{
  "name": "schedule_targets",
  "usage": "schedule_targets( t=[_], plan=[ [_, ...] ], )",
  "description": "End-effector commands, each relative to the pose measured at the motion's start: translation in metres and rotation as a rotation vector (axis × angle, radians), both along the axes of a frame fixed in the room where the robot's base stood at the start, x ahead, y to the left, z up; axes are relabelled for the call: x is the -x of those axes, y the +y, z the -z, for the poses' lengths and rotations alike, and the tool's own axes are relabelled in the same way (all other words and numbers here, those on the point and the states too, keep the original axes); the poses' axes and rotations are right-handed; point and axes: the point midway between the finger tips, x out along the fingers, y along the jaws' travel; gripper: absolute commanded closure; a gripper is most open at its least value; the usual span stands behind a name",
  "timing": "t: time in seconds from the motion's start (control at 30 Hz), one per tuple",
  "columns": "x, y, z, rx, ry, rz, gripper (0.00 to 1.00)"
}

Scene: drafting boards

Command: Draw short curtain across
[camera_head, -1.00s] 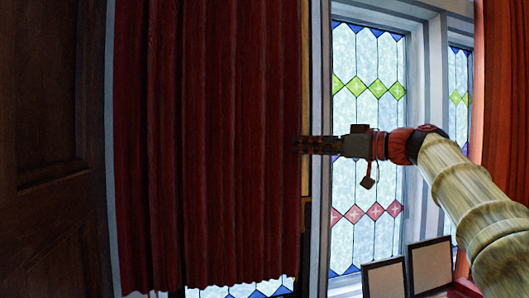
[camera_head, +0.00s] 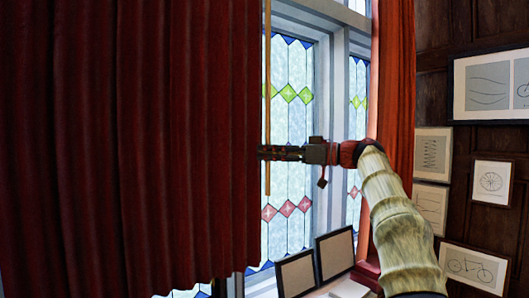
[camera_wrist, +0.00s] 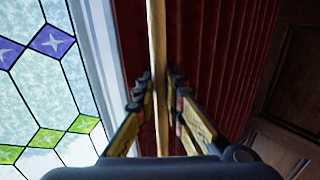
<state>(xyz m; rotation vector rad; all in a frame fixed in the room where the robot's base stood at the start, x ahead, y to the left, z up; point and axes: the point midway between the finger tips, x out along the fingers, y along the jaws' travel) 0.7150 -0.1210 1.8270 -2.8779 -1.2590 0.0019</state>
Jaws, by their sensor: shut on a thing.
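The dark red short curtain (camera_head: 130,150) hangs in folds across the left half of the head view. Its right edge lies in front of the left part of the stained-glass window (camera_head: 290,120). A thin wooden rod (camera_head: 268,60) hangs upright along that edge. My gripper (camera_head: 264,153) reaches in from the right at mid-height and is shut on the rod. In the wrist view, the rod (camera_wrist: 157,50) runs between the dark-tipped fingers, with the curtain (camera_wrist: 225,60) to the right. The fingertips partly hide behind the curtain's edge in the head view.
An orange-red curtain (camera_head: 396,100) hangs right of the window, behind my arm. Blank framed boards (camera_head: 335,253) stand on the sill below. Framed drawings (camera_head: 493,180) hang on the dark panelled wall at right. The wrist view shows dark wood panelling (camera_wrist: 300,75).

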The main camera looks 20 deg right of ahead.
Motion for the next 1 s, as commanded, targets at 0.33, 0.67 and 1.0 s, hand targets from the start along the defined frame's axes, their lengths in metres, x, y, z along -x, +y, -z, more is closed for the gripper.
schedule_targets(
  t=[0.33, 0.67, 1.0],
  plan=[
    [0.001, 0.001, -0.001, 0.0, -0.003, 0.0, 0.79],
    [0.0, 0.001, -0.001, 0.0, -0.001, 0.0, 0.71],
    [0.016, -0.018, -0.001, 0.0, -0.001, 0.003, 0.71]
  ],
)
